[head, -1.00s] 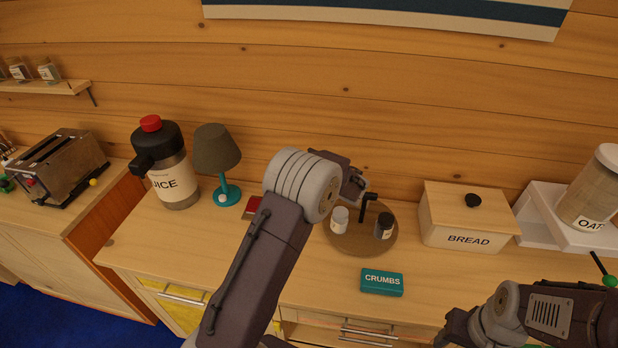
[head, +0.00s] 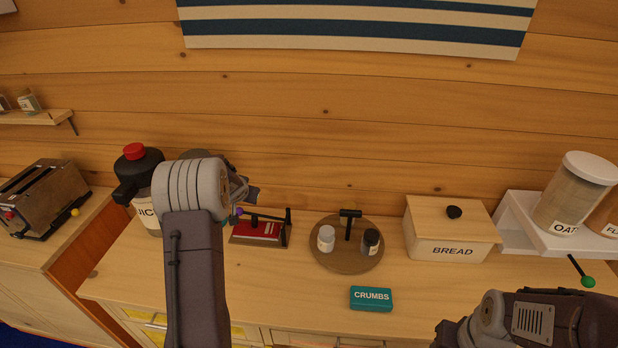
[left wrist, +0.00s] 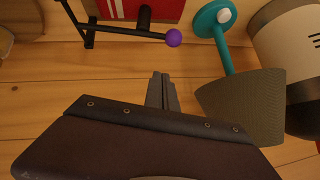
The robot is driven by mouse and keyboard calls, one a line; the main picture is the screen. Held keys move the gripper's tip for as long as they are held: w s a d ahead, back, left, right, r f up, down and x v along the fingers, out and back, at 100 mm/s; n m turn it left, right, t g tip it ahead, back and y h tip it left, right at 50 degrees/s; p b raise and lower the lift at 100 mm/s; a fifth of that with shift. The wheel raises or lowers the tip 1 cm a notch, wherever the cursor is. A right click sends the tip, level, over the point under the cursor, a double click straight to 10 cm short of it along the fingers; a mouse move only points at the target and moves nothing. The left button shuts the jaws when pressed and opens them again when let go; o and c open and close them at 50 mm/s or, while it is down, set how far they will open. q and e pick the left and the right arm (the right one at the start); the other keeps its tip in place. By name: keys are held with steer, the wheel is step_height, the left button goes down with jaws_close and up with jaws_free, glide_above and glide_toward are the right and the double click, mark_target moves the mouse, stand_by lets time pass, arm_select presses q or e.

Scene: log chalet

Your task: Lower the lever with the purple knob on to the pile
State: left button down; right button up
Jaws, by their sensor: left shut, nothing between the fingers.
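A black lever with a purple knob (head: 239,211) lies across a red pile (head: 262,232) on a dark base, its post at the right end. A dark stub on the lever points toward the pile; I cannot tell whether it touches. In the left wrist view the purple knob (left wrist: 173,38) and part of the red pile (left wrist: 125,8) show at the top. My left gripper (head: 251,194) is above and close to the knob; its fingers (left wrist: 162,88) are shut and empty, apart from the knob. My right gripper (head: 442,336) is at the bottom, its jaws unclear.
A round tray (head: 345,262) with shakers is right of the pile. A crumbs box (head: 371,299) and bread box (head: 450,235) stand farther right.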

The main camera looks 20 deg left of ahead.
arm_select(q)
steer(key=shift+n+h, duration=0.4)
steer(key=shift+h, duration=0.2)
steer(key=shift+s+a+f+p, duration=0.2)
steer(key=shift+a+f+p, duration=0.2)
steer(key=shift+a+f, duration=0.25)
steer(key=shift+s+a+f+p, duration=0.15)
steer(key=shift+a+f+p, duration=0.3)
steer(key=shift+f, duration=0.45)
steer(key=shift+s+a+f+p, duration=0.2)
steer(key=shift+a+f+p, duration=0.15)
steer(key=shift+a+f, duration=0.35)
arm_select(e)
steer(key=shift+r, duration=2.9)
steer(key=shift+w, duration=0.1)
